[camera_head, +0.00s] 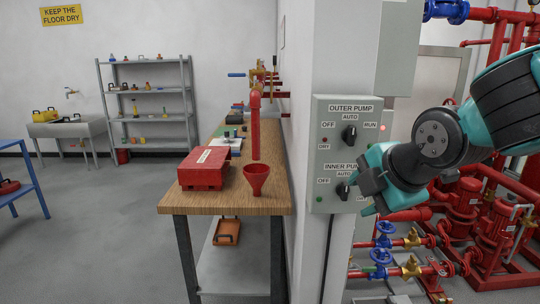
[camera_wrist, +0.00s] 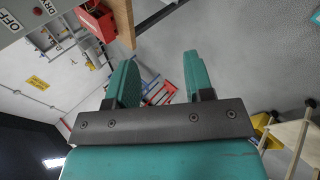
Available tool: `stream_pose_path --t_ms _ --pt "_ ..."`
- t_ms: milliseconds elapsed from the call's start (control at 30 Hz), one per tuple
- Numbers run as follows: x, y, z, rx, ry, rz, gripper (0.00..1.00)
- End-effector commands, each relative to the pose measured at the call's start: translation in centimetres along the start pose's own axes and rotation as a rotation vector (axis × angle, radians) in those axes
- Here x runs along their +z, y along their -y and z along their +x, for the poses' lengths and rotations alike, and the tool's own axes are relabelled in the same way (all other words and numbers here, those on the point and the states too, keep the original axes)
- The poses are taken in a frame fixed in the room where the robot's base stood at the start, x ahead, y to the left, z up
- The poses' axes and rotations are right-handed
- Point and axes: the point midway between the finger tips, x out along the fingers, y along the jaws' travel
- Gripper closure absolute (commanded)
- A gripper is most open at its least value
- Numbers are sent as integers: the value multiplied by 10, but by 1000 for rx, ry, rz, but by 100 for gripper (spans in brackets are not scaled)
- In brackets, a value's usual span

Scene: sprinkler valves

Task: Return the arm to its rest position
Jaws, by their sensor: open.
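My arm reaches in from the right in the head view, in front of the red pump pipework. My gripper (camera_head: 368,192) is beside the lower switch of the grey pump panel (camera_head: 336,112); whether it touches the switch is hard to tell. In the wrist view my gripper (camera_wrist: 157,85) has its two teal fingers apart with nothing between them. The outer pump knob (camera_head: 349,136) is in plain view. The inner pump knob (camera_head: 343,191) is partly hidden by my gripper.
A wooden bench (camera_head: 227,203) left of the panel's wall holds a red box (camera_head: 205,172), a red funnel (camera_head: 256,178) and a red pipe. Red pumps (camera_head: 465,205) and blue valves (camera_head: 382,254) stand behind and below my arm. Open floor (camera_head: 110,220) lies at left.

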Motion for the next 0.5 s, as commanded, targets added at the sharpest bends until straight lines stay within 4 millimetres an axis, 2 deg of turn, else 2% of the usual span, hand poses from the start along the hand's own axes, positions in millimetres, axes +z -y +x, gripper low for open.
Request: stream_pose_path --t_ms 133,300,500 --pt "-28 43 -30 -188 -86 438 52" --pt "-57 92 -66 -440 -74 897 52" --pt "-78 134 -102 -660 40 1251 52"
